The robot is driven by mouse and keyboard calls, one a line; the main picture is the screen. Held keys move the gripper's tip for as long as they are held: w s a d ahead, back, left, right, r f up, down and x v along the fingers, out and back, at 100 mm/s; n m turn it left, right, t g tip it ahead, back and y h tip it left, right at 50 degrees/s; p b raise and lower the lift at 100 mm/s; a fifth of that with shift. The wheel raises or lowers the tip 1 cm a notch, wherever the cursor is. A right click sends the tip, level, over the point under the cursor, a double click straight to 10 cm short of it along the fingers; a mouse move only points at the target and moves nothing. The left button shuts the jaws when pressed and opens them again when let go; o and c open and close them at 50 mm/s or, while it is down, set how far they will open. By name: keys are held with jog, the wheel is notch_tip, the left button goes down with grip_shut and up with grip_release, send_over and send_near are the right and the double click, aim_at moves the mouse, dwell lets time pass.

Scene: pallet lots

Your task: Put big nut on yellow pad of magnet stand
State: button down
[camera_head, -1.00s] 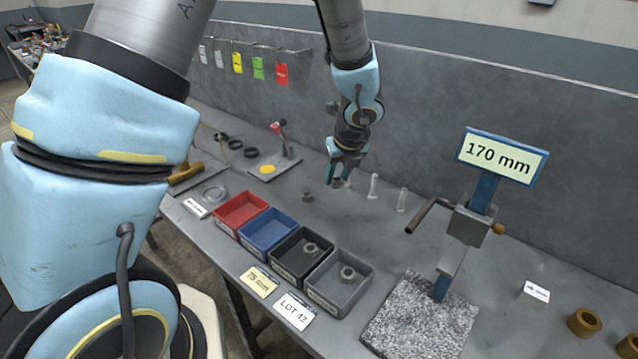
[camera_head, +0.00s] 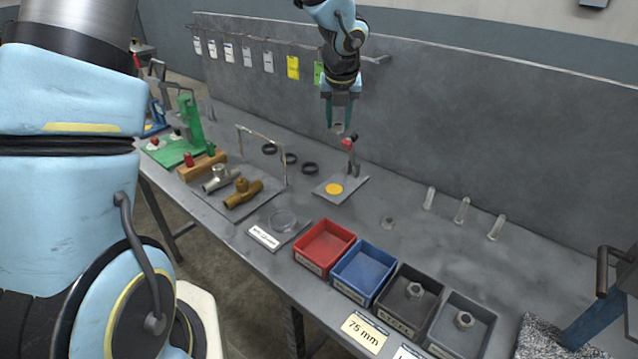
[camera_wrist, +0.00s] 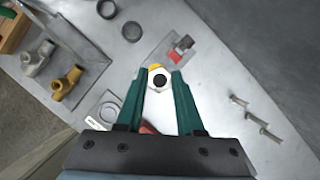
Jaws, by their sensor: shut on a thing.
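My gripper (camera_head: 340,120) is shut on a big nut (camera_head: 339,128), held in the air in front of the back panel. In the wrist view the nut (camera_wrist: 159,80) sits between the green fingertips, its dark hole facing the camera. The magnet stand is a grey plate (camera_head: 353,193) with a round yellow pad (camera_head: 334,188) and a red-topped upright (camera_head: 350,158). In the head view the gripper appears above the stand. In the wrist view the yellow pad (camera_wrist: 155,67) shows partly, behind the nut.
Black rings (camera_head: 289,159) lie left of the stand. Red (camera_head: 325,247), blue (camera_head: 365,271), black and grey bins line the front edge; the last two hold nuts. Pipe fittings (camera_head: 242,194) lie left.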

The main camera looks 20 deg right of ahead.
aim_at(334, 187)
notch_tip(334, 187, down, 18)
jog(key=b, duration=0.3)
jog(key=shift+w+a+r, duration=0.1)
jog(key=shift+w, duration=0.05)
jog(key=c, duration=0.5)
grip_release()
jog(key=shift+c, duration=0.2)
jog(key=shift+r, duration=0.45)
jog(key=p+v, duration=0.1)
jog(key=v, duration=1)
jog(key=shift+s+p, duration=0.3)
